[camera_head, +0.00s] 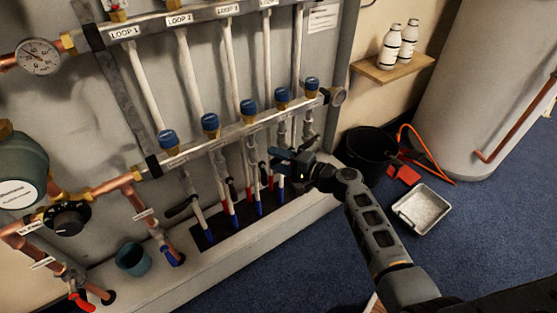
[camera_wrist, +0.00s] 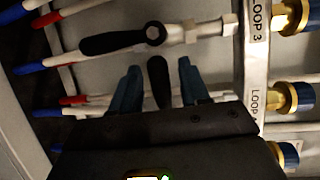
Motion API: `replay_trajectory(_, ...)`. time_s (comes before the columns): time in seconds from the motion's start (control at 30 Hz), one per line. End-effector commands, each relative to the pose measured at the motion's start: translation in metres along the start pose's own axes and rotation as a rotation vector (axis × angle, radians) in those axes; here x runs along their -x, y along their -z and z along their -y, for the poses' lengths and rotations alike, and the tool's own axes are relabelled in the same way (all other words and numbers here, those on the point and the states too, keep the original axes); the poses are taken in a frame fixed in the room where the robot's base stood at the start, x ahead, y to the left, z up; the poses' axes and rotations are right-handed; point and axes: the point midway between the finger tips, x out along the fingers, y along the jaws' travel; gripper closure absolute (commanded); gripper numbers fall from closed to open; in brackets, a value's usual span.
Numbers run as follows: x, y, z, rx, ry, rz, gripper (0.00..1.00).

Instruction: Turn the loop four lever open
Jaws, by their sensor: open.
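The loop four lever (camera_wrist: 158,76) is a black handle in the wrist view. It stands crosswise to its white pipe, and its lower part is hidden behind my gripper. My gripper (camera_wrist: 159,76) is open, with one blue-grey finger on each side of the lever and visible gaps between. The label beside it reads "LOOP" (camera_wrist: 255,100), its number hidden. In the head view my gripper (camera_head: 282,158) is at the lower right of the manifold and hides this lever.
The loop three lever (camera_wrist: 115,42) lies along its pipe just above my fingers in the wrist view. The manifold bar (camera_head: 240,130) carries several blue caps. A black bucket (camera_head: 368,152) and grey tray (camera_head: 421,210) stand on the floor to the right.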

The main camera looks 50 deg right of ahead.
Motion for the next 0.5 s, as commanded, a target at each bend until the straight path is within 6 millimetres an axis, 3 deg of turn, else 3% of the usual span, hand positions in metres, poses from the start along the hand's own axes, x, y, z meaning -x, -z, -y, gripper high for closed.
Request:
replay_trajectory(0.07, 0.0001, -0.0001, 0.0000, 0.000, 0.000, 0.000, 0.55)
replay_trajectory(0.5, 0.0004, 0.0000, 0.0000, 0.000, 0.000, 0.000, 0.96)
